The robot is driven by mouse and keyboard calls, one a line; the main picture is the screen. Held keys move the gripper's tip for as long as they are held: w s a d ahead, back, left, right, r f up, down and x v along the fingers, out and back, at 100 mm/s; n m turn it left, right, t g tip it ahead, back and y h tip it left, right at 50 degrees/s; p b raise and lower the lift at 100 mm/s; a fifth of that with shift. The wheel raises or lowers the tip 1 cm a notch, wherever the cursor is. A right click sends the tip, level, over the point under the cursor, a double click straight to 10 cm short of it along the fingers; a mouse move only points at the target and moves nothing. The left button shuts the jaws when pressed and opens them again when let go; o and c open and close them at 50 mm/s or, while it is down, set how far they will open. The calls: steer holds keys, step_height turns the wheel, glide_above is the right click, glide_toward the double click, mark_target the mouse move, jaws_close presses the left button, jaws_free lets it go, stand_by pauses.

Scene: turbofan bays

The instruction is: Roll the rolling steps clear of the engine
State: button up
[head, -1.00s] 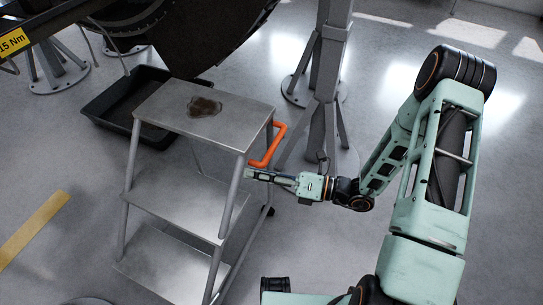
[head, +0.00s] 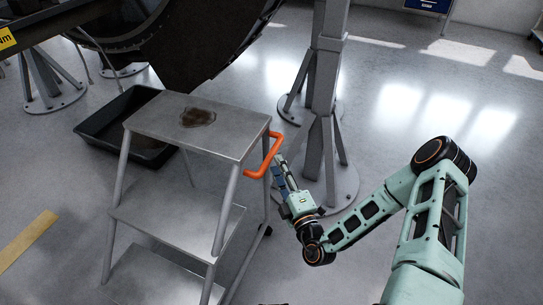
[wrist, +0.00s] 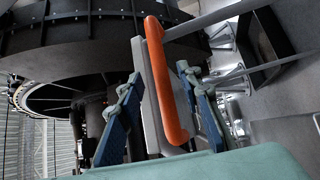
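The rolling steps (head: 190,122) are grey metal with several treads and stand at the left of the head view, beside the engine. An orange handle (head: 263,158) is fixed to their right side near the top. My gripper (head: 279,161) is just right of this handle, fingers pointing up in the picture. In the wrist view the blue fingers (wrist: 160,78) are apart, and the orange handle (wrist: 168,85) shows between them. I cannot tell whether it lies inside the fingers or just beyond. The engine (head: 185,45) is dark and round, at the top left.
A brown stain (head: 198,118) lies on the top tread. A black drip tray (head: 90,125) lies on the floor behind the steps. A grey stand post (head: 325,80) with a round base rises close behind my gripper. The floor at right is clear; a blue cabinet (head: 428,4) stands far back.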

mark_target(272, 154)
steer(key=x, duration=0.6)
steer(key=shift+a+b, duration=0.1)
steer(key=shift+b, duration=0.3)
steer(key=shift+c, duration=0.5)
jaws_close()
